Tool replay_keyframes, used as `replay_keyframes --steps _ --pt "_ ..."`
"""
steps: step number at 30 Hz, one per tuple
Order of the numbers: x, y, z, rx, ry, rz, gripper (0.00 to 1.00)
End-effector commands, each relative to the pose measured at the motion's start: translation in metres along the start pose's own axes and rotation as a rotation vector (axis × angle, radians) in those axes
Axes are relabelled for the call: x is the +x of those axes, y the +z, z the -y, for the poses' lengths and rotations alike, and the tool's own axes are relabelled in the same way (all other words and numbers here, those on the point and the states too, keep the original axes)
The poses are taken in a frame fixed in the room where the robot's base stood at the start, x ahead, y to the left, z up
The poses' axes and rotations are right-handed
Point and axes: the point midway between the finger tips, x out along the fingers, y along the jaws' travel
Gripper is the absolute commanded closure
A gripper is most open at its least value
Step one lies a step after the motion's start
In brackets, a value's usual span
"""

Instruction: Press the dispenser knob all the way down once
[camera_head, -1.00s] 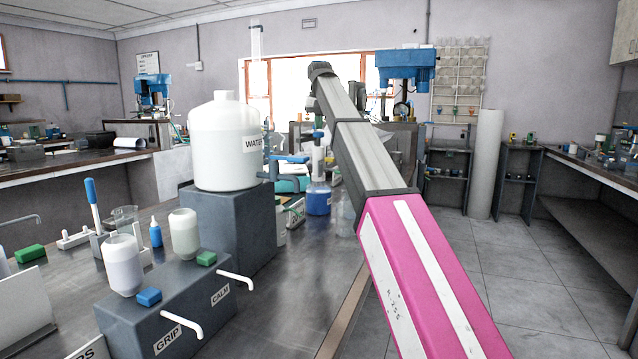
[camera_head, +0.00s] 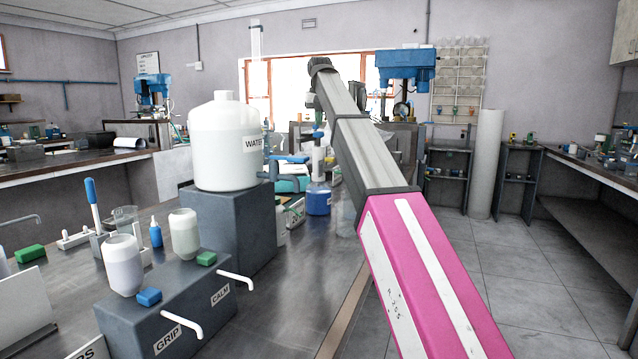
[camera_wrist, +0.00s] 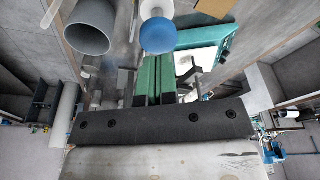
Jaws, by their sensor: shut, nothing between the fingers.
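The dispenser bottle (camera_head: 318,200) holds blue liquid and stands upright on the metal bench, with a white upper part and a blue knob (camera_head: 318,134) on top. In the wrist view the round blue knob (camera_wrist: 158,36) shows with white parts beside it, just beyond my fingertips. My gripper (camera_wrist: 156,60) has green fingers, shut together and empty. Its tips lie close to the knob's edge in the picture; I cannot tell whether they touch it.
A large white water tank (camera_head: 226,145) on a grey block (camera_head: 232,225) stands left of the bottle, its blue tap pointing toward it. A grey cylinder (camera_wrist: 90,28) and a teal device (camera_wrist: 212,48) flank the knob in the wrist view. Floor at right is clear.

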Motion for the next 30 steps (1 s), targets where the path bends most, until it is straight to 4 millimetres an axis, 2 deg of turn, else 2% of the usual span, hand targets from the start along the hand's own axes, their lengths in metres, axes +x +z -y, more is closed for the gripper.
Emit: replay_keyframes --steps 5,22,30 --pt "-0.008 -0.002 0.0 0.0 0.0 -0.001 1.0" --pt "-0.056 -0.012 0.0 0.0 0.0 -0.001 1.0" --pt "-0.059 -0.012 0.0 0.0 0.0 0.0 1.0"
